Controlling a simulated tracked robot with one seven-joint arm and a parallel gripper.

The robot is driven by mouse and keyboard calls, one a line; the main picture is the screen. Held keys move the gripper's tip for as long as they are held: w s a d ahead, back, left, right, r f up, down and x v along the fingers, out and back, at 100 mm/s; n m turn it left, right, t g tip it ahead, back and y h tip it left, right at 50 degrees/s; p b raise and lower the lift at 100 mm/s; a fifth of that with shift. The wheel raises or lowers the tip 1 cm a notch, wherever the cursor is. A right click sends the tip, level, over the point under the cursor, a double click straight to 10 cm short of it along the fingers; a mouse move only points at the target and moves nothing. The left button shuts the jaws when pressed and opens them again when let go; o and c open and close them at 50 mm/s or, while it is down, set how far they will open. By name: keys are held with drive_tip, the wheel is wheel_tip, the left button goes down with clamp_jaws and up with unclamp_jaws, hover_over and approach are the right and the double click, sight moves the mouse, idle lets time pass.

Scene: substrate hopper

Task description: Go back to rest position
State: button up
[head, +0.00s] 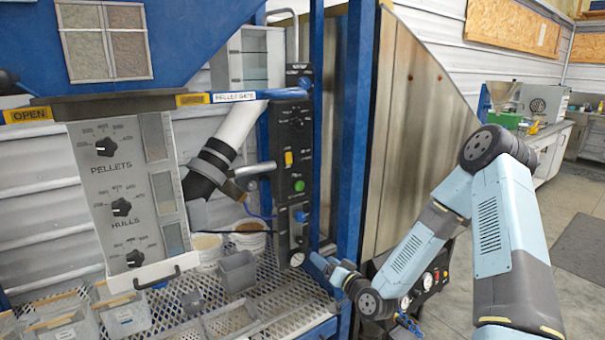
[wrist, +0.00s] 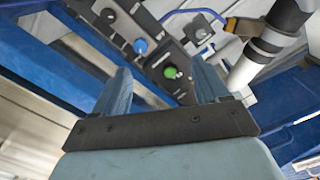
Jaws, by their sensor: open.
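My gripper (wrist: 163,92) is open and empty in the wrist view, its two blue fingers spread apart. Beyond the fingers is a dark control panel with a green button (wrist: 170,72) and a blue knob (wrist: 140,46). In the head view my arm reaches from the right edge down to the lower middle. Its end is low beside the blue frame post, right of the black control panel (head: 293,150). The fingertips are small in the head view, and I cannot make out whether they touch anything there.
The hopper's grey dial panel (head: 125,205) and blue body (head: 170,40) stand at the left. A mesh shelf (head: 275,300) holds a grey scoop-like container (head: 237,271), white buckets (head: 249,236) and several bins. A blue post (head: 352,130) stands near my arm. Open floor (head: 565,215) lies at right.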

drive_tip(key=s+d+r+n+g+h, duration=0.1)
drive_tip(key=s+d+r+g+h, duration=0.2)
drive_tip(key=s+d+r+h, duration=0.5)
drive_tip(key=s+d+r+n+g+h, duration=0.2)
drive_tip(key=d+r+g, duration=0.25)
drive_tip(key=r, duration=0.85)
drive_tip(key=s+d+r+m+g, duration=0.1)
drive_tip(key=s+r, duration=0.4)
drive_tip(key=s, duration=0.7)
drive_tip(key=s+d+r+m+g, duration=0.1)
drive_tip(key=s+r, duration=0.5)
drive_tip(key=s, duration=0.6)
drive_tip(key=shift+d+m, duration=0.6)
drive_tip(key=shift+d, duration=0.3)
drive_tip(key=shift+w, duration=0.1)
